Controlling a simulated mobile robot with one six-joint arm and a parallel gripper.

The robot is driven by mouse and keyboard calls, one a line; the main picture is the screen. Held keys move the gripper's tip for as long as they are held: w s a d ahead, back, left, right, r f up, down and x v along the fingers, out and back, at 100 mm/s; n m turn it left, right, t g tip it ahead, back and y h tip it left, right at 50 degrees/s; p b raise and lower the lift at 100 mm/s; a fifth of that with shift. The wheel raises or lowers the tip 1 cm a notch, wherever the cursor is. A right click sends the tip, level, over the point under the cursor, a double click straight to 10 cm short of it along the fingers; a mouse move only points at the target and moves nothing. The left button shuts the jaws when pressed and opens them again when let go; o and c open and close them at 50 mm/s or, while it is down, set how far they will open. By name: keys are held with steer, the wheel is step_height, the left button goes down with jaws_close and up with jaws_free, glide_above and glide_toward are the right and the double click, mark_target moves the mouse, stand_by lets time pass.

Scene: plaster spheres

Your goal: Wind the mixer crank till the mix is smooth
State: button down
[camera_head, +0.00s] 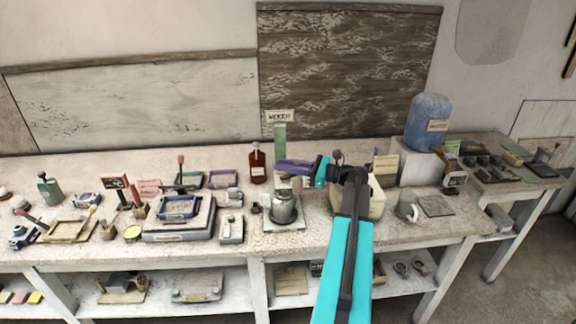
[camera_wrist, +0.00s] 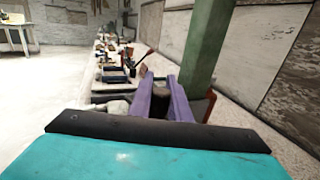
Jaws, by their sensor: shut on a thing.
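The mixer stands on the long bench with a green post (camera_head: 280,143) under a small lettered sign (camera_head: 279,116). A grey metal pot (camera_head: 283,207) sits on its pale base below. My gripper (camera_head: 284,166) has purple fingers and reaches in from the right, level with the post and above the pot. In the wrist view its fingers (camera_wrist: 160,92) are shut on the brown crank knob (camera_wrist: 158,103), just left of the green post (camera_wrist: 208,45). The rest of the crank is mostly hidden by the fingers. The mix inside the pot cannot be made out.
A dark red bottle (camera_head: 257,164) stands left of the post. A pale container (camera_head: 371,202) and a glass mug (camera_head: 407,207) stand to the right, with a blue jug (camera_head: 428,122) behind. A scale-like tray unit (camera_head: 180,222) is on the left.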

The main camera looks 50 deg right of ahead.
steer(key=shift+w+r+n+g+y+p, duration=0.1)
steer(key=shift+w+n+g+y+p, duration=0.2)
steer(key=shift+n+g+y, duration=0.45)
steer(key=shift+w+r+n+g+y+p, duration=0.15)
steer(key=shift+n+g+y+p, duration=0.3)
steer(key=shift+y, duration=0.5)
steer(key=shift+w+a+f+n+g+y+p, duration=0.1)
steer(key=shift+a+n+g+y+p, duration=0.15)
steer(key=shift+n+g+y+p, duration=0.3)
steer(key=shift+n+y, duration=0.25)
steer(key=p, duration=0.1)
steer(key=n+g+y+p, duration=0.1)
steer(key=p, duration=0.1)
steer(key=g+p, duration=0.1)
steer(key=shift+w+a+n+y+p, duration=0.25)
steer(key=shift+n+y+p, duration=0.05)
steer(key=shift+p, duration=0.1)
steer(key=shift+a+f+n+g+y+p, duration=0.1)
steer(key=shift+a+n+g+y+p, duration=0.25)
steer(key=shift+g+p, duration=0.5)
steer(key=c, duration=1.6)
jaws_free()
steer(key=shift+c, duration=0.2)
steer(key=shift+d, duration=0.1)
steer(key=shift+w+a, duration=0.15)
steer(key=shift+a, duration=0.05)
steer(key=shift+r, duration=0.2)
